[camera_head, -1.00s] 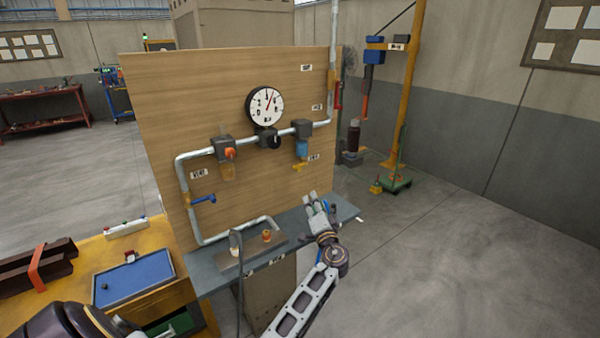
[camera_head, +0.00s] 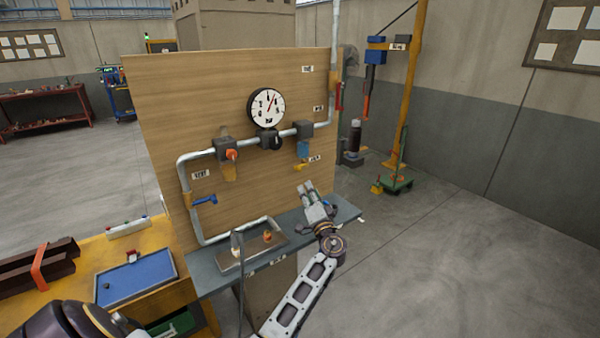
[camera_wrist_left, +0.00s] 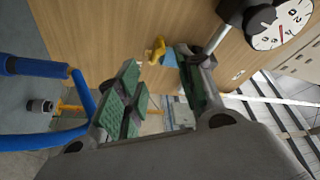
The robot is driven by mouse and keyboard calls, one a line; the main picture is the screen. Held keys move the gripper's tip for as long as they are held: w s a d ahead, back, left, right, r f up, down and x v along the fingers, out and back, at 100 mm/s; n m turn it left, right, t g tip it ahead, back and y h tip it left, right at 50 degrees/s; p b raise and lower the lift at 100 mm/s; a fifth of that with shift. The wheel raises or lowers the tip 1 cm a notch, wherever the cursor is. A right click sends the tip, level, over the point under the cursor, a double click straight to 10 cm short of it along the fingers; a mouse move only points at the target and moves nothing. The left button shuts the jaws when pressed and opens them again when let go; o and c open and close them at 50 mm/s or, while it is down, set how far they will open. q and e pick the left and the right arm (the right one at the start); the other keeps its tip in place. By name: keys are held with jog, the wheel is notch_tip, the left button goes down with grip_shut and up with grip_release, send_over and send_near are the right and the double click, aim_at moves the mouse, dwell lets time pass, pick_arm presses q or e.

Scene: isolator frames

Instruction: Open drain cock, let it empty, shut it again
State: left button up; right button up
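The yellow drain cock (camera_head: 300,167) hangs below the blue bowl (camera_head: 303,148) on the right-hand unit of the pipe run. My left gripper (camera_head: 307,186) is just below it in the head view, apart from it as far as I can tell. In the left wrist view the yellow cock (camera_wrist_left: 156,49) shows beyond the green finger pads, in the gap between them. The left gripper (camera_wrist_left: 158,64) is open and empty there. The blue bowl is partly hidden behind a finger in that view. My right gripper is not in view.
A blue-handled valve (camera_head: 205,200) is lower left. A grey shelf (camera_head: 205,281) with a tray juts out below.

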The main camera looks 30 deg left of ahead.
aim_at(301, 167)
pick_arm(q)
jog(key=p+x, duration=0.2)
jog(key=x, duration=0.9)
jog(key=shift+w+a+r+p, duration=0.1)
jog(key=shift+w+a+p, duration=0.05)
jog(key=shift+p, duration=0.15)
grip_shut()
